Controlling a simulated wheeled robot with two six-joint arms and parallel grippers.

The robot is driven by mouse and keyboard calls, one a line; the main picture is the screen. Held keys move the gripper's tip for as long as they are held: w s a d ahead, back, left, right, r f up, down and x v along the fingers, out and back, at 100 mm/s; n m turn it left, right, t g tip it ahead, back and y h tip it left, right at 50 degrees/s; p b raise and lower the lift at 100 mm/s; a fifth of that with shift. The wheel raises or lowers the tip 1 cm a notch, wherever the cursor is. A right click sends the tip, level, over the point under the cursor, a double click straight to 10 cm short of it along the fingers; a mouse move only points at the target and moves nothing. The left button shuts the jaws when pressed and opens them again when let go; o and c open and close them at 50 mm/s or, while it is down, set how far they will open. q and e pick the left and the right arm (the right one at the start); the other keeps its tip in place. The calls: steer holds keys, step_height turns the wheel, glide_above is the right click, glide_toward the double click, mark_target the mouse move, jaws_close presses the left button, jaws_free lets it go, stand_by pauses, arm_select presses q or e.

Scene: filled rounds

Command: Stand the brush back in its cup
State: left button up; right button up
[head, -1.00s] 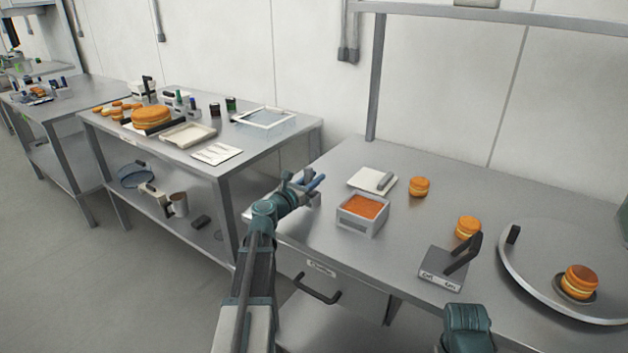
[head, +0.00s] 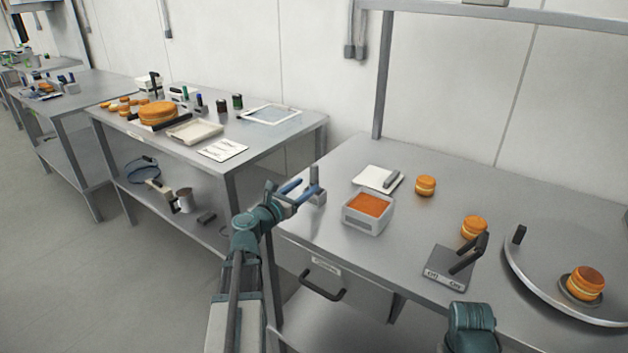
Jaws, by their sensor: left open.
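My left gripper (head: 305,189) is open, with blue fingers, at the left edge of the near table. Its fingers point at a small grey holder (head: 316,196) with an upright grey part, which they partly overlap in the picture. I cannot tell whether this is the cup, or whether the fingers touch it. A grey, elongated object (head: 391,179) lies on a white pad (head: 369,174) further back; I cannot tell whether it is the brush. Nothing shows clearly between the fingers. Only a teal part of my right arm shows at the bottom; its gripper is out of view.
A white tub of orange filling (head: 367,226) stands right of the left gripper. Filled rounds (head: 425,186) (head: 474,227), a grey switch block (head: 447,270) and a round turntable (head: 540,290) are further right. A second table (head: 290,133) stands to the left.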

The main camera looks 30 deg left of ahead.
arm_select(q)
steer(key=shift+s+a, duration=0.15)
steer(key=shift+s, duration=1.75)
